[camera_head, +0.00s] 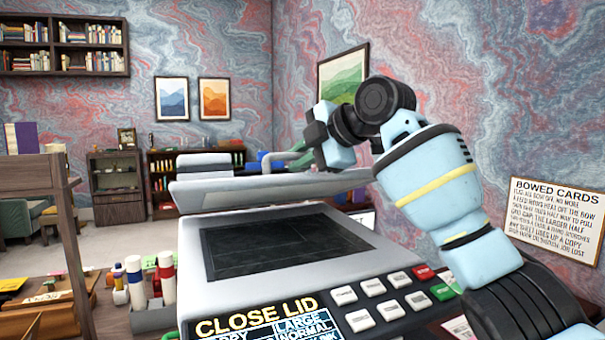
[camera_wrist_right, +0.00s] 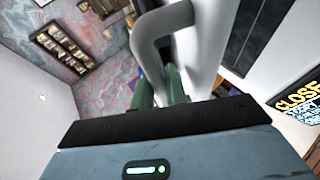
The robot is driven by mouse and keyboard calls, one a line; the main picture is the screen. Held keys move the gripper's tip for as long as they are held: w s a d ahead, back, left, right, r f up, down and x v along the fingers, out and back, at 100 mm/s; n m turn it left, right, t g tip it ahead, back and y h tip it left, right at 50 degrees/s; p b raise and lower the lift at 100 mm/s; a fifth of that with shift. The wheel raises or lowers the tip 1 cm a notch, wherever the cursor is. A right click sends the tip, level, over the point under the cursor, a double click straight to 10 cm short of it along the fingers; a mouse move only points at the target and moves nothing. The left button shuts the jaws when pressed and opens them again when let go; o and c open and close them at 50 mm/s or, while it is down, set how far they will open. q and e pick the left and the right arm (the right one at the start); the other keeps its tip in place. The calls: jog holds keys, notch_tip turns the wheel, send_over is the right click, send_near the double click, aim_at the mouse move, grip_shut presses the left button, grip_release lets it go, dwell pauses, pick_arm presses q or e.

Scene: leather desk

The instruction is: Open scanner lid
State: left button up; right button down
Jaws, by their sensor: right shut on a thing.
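The scanner is a large pale grey machine with a dark glass bed (camera_head: 285,245). Its scanner lid (camera_head: 245,190) is raised at a shallow angle, with a clear gap above the glass. In the right wrist view the grey curved lid handle (camera_wrist_right: 150,45) runs down between the green fingers of my right gripper (camera_wrist_right: 160,88). The exact contact is partly hidden by the gripper body. My left gripper is not in view.
The control panel's screen (camera_head: 268,325) reads "CLOSE LID", with several buttons beside it. A grey holder (camera_head: 152,315) with glue sticks and bottles stands left of the scanner. A wooden shelf unit (camera_head: 40,200) is at far left. A sign (camera_head: 553,218) hangs on the right wall.

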jog(key=shift+w+a+r, duration=0.2)
jog(key=shift+w+r, duration=0.35)
jog(key=shift+r, duration=0.35)
jog(key=shift+w+a+r, duration=0.15)
jog(key=shift+w+r, duration=0.4)
jog(key=shift+r, duration=0.3)
